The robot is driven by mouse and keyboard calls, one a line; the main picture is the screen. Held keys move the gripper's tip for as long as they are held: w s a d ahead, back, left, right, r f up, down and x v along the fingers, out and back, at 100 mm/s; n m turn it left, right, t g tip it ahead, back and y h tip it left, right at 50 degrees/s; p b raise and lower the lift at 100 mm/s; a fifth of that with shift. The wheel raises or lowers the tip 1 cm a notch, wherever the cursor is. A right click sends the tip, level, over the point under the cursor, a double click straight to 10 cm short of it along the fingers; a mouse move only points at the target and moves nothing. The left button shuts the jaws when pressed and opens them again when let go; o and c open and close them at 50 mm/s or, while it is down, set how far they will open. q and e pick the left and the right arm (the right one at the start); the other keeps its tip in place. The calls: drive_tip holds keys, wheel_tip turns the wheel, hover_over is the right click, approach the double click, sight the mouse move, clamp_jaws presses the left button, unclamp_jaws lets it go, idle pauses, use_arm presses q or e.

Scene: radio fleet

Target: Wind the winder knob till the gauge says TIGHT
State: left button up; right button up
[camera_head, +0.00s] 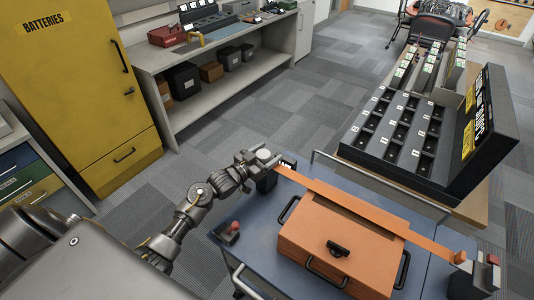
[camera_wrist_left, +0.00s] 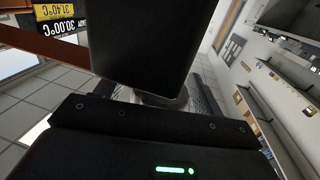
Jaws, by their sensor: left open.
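The winder knob (camera_head: 264,155) is a pale round cap on a dark post at the back left corner of the blue cart. My left gripper (camera_head: 258,163) is open at the knob, its fingers close beside it; contact cannot be told. An orange strap (camera_head: 335,196) runs from the winder across an orange case (camera_head: 335,239) to a holder (camera_head: 480,272) at the right. A small dark display (camera_head: 288,163) stands beside the winder, unreadable here. In the left wrist view, a yellow and black display (camera_wrist_left: 55,18) shows upside-down figures; TIGHT is not legible. My right gripper is out of view.
A small tray with a red knob (camera_head: 231,231) sits at the cart's left edge. A black slotted rack (camera_head: 400,130) stands on a table behind the cart. A yellow cabinet (camera_head: 85,105) and a workbench (camera_head: 215,45) line the left. Carpeted floor between is clear.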

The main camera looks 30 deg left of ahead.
use_arm(q)
drive_tip(key=c, duration=1)
drive_tip(key=m+g+h+b, duration=0.1)
drive_tip(key=m+h+b, duration=0.1)
drive_tip(key=h, duration=0.1)
drive_tip(key=shift+f+g, duration=0.15)
drive_tip(key=shift+g, duration=0.15)
drive_tip(key=m+g+h+b, duration=0.2)
drive_tip(key=b, duration=0.1)
drive_tip(key=m+g+h+b, duration=0.2)
drive_tip(key=b, duration=0.1)
drive_tip(key=m+g+h+b, duration=0.2)
drive_tip(key=b, duration=0.1)
drive_tip(key=shift+s+d+f+h, duration=0.1)
drive_tip(key=shift+s+d+h, duration=0.2)
drive_tip(key=shift+s+d, duration=0.05)
drive_tip(key=shift+s+d+r+m+g+h+b, duration=0.1)
drive_tip(key=shift+r+m+g+h+b, duration=0.25)
drive_tip(key=shift+g+b, duration=0.5)
